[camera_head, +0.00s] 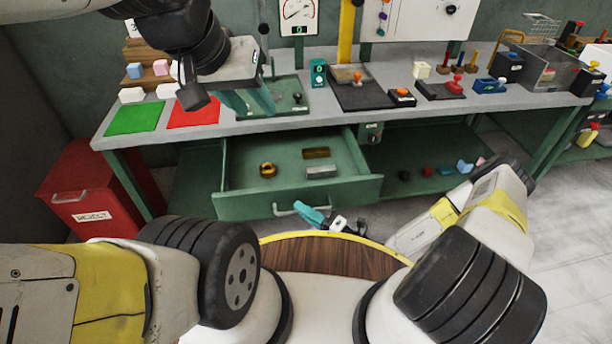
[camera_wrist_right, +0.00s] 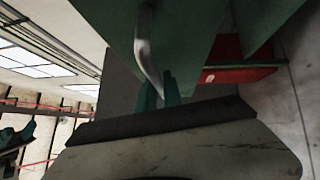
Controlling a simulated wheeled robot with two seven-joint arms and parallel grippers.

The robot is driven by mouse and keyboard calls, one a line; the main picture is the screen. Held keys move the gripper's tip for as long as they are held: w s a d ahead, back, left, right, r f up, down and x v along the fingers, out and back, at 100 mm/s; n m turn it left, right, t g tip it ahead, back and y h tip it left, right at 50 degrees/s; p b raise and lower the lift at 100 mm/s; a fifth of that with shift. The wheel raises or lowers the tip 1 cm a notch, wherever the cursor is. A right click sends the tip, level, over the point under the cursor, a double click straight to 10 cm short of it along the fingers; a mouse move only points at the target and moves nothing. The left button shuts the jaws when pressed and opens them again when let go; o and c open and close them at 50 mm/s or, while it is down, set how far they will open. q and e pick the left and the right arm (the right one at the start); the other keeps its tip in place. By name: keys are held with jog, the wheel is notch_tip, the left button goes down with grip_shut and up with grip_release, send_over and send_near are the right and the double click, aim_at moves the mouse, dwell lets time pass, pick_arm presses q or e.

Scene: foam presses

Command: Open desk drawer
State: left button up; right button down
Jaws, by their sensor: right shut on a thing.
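The green desk drawer (camera_head: 300,196) is pulled out from under the workbench, and its inside shows. A brass ring, a brass block and a silver block lie in it. The drawer's silver handle (camera_head: 300,206) is on its front; in the right wrist view the handle (camera_wrist_right: 148,50) runs down between my gripper's fingers. My right gripper (camera_head: 316,217), with teal fingers, is shut on the handle; it also shows in the right wrist view (camera_wrist_right: 158,92). My left gripper (camera_head: 243,103) is above the bench top near the red mat; its finger gap is unclear.
The bench top (camera_head: 300,118) holds a green mat (camera_head: 135,118), a red mat (camera_head: 195,112) and several small devices. A red reject bin (camera_head: 88,180) stands at left of the drawer. Several small coloured parts lie on the lower shelf (camera_head: 400,185) at right. Floor at far right is clear.

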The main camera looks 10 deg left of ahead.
jog(key=shift+s+d, duration=0.1)
jog(key=shift+s, duration=0.2)
jog(key=c, duration=1.5)
grip_release()
jog(key=v, duration=0.7)
jog(key=shift+s+d, duration=0.2)
jog(key=shift+d, duration=0.15)
